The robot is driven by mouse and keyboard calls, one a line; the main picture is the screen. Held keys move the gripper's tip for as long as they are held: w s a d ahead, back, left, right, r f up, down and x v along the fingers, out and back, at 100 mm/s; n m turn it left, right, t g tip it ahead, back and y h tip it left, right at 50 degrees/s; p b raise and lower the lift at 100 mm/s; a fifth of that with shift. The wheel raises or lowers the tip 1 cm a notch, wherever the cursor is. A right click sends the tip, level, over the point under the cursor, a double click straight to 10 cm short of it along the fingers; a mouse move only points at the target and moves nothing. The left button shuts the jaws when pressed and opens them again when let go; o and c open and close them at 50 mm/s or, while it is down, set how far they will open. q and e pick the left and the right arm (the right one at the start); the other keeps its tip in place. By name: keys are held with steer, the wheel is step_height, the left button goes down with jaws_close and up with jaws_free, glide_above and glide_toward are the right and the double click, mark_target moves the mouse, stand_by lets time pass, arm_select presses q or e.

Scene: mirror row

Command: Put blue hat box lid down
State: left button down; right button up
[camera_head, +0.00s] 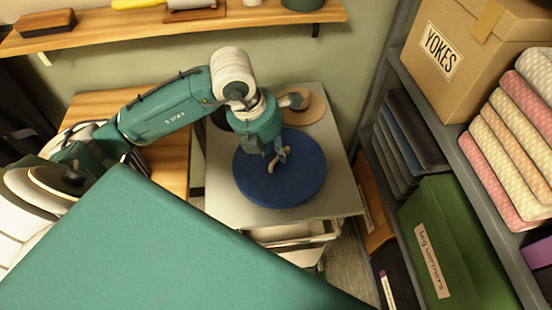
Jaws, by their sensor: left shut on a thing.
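The blue hat box lid (300,186) is a flat round disc in the middle of the view. It appears at the top of a light grey cart (340,188); whether it touches the cart top or something beneath it, I cannot tell. My left gripper (279,160) comes down from above and is shut at the middle of the lid, seemingly on a small tan handle. The wrist hides part of the lid's far side. My right gripper does not show.
A tan round object (318,106) lies at the cart's far edge. A wooden shelf (150,32) runs along the back wall. At right, a grey rack holds a Yokes box (470,48), a green leg warmers box (462,240) and folded cloths (505,150).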

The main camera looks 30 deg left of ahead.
mark_target(276, 161)
arm_select(q)
step_height(276, 161, down, 3)
steer(key=shift+f, duration=0.3)
steer(key=shift+f, duration=0.1)
steer(key=c, duration=1.7)
jaws_free()
